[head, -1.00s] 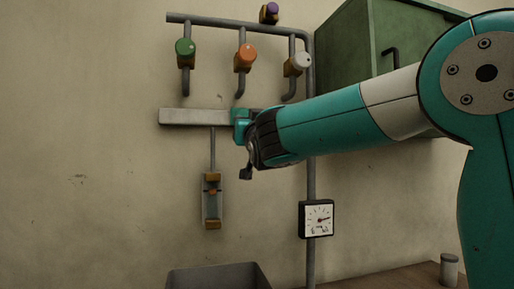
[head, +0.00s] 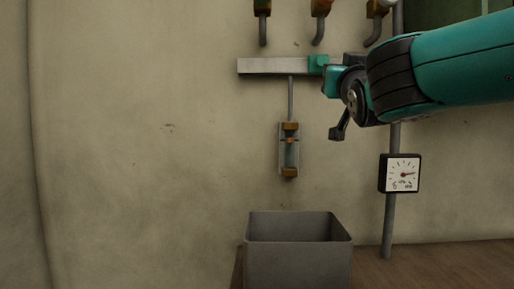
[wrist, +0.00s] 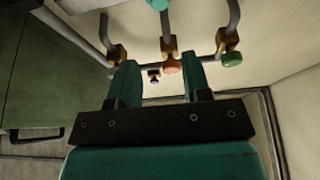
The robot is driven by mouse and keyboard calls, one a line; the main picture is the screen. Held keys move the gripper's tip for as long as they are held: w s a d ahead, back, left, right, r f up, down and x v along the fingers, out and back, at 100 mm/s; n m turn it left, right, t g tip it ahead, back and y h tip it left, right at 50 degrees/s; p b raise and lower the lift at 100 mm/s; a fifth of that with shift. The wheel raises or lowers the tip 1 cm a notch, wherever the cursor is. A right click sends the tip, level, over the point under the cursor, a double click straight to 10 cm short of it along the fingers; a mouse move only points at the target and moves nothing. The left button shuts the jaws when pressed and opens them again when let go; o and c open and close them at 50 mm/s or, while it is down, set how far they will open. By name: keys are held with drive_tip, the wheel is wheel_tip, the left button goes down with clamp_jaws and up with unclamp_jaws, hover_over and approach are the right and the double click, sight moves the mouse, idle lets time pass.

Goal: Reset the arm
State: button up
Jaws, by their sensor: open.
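My gripper (wrist: 162,72) shows in the wrist view as two teal fingers set wide apart on a dark crossbar. They are open, and nothing is held between them. Pipes and valve knobs show behind and between the fingers. In the head view my gripper (head: 332,78) is at the right end of the pale wall bar, in front of the wall. The teal part there overlaps the bar's end, and I cannot tell whether it touches. My arm (head: 450,70) reaches in from the right edge.
The pale bar (head: 270,66) is on the wall above a small sight glass (head: 289,155). A dial gauge (head: 401,174) is on the pipe. A grey bin (head: 297,262) stands below. An orange knob (wrist: 171,66) and a green knob (wrist: 232,59) show in the wrist view. The left wall is bare.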

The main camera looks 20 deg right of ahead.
drive_tip(key=s+a+f+n+g+y, duration=0.25)
drive_tip(key=a+f+g+y, duration=0.3)
drive_tip(key=f, duration=0.65)
drive_tip(key=s+a+f+n+g+y, duration=0.2)
drive_tip(key=a+f+n+g+y, duration=0.25)
drive_tip(key=f, duration=0.75)
drive_tip(key=s+a+f+n+g, duration=0.1)
drive_tip(key=s+a+f+g, duration=0.1)
drive_tip(key=s, duration=0.5)
drive_tip(key=s+a+f+n+g, duration=0.1)
drive_tip(key=s+a+f+g, duration=0.2)
drive_tip(key=s+f+g, duration=0.2)
drive_tip(key=s+a+f+n+g+y, duration=0.1)
drive_tip(key=s+f+g, duration=0.3)
drive_tip(key=s, duration=0.4)
drive_tip(key=shift+s+a+f+n, duration=0.4)
drive_tip(key=shift+a+f, duration=0.15)
drive_tip(key=shift+a, duration=0.3)
drive_tip(key=shift+w, duration=0.1)
